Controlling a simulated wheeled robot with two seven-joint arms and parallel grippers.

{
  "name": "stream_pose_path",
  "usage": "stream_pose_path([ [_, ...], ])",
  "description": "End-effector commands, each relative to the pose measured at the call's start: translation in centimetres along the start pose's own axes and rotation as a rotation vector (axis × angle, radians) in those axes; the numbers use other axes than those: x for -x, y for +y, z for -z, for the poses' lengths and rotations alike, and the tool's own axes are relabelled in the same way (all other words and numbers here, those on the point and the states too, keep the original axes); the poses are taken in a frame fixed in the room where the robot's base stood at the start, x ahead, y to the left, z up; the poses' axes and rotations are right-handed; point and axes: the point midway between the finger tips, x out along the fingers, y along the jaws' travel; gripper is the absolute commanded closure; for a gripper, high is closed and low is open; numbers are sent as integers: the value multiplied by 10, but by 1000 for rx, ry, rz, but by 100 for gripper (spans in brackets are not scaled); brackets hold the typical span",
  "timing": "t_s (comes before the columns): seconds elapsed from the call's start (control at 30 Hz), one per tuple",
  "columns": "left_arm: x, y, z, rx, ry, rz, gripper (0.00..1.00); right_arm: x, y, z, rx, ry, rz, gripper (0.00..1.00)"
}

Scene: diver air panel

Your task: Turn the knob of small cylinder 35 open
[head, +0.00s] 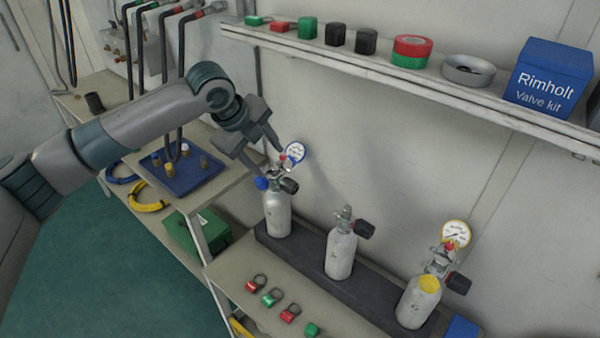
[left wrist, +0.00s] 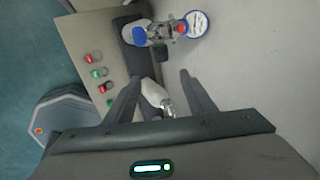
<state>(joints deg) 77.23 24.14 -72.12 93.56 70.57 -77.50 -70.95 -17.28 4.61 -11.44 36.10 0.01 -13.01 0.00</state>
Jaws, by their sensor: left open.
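Three small white cylinders stand in a black rack (head: 310,258); their numbers are not readable. The left one (head: 277,215) has a blue knob (head: 262,183), a black knob (head: 289,186) and a blue-rimmed gauge (head: 295,151). The middle one (head: 340,256) has a black knob (head: 364,229) and no gauge. My left gripper (head: 271,160) is open and empty, near the left cylinder's valve. In the left wrist view, the middle cylinder (left wrist: 154,93) shows between its fingers (left wrist: 162,75).
A shelf (head: 400,82) above carries caps, tape rolls, a grey dish (head: 468,70) and a blue Rimholt box (head: 550,73). A blue tray (head: 187,172) and a green case (head: 196,233) are at left.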

Motion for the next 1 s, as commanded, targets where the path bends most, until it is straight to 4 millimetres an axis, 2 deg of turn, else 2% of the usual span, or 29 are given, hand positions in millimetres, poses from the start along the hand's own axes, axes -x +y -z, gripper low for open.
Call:
stream_pose_path([
  [0.13, 5, -2, -3, -6, -5, -3, 50, 1, -1, -2, 0, -2, 1, 69],
  [0.6, 2, -2, -3, -5, -5, -3, 50, 3, 0, -2, 0, -1, 0, 69],
  [0.77, -10, -2, -3, -4, -4, -5, 50, 7, 0, -2, 0, -1, 0, 69],
  [1.0, -43, -2, -3, -3, -3, -6, 50, 20, 0, 0, 0, -1, 1, 69],
])
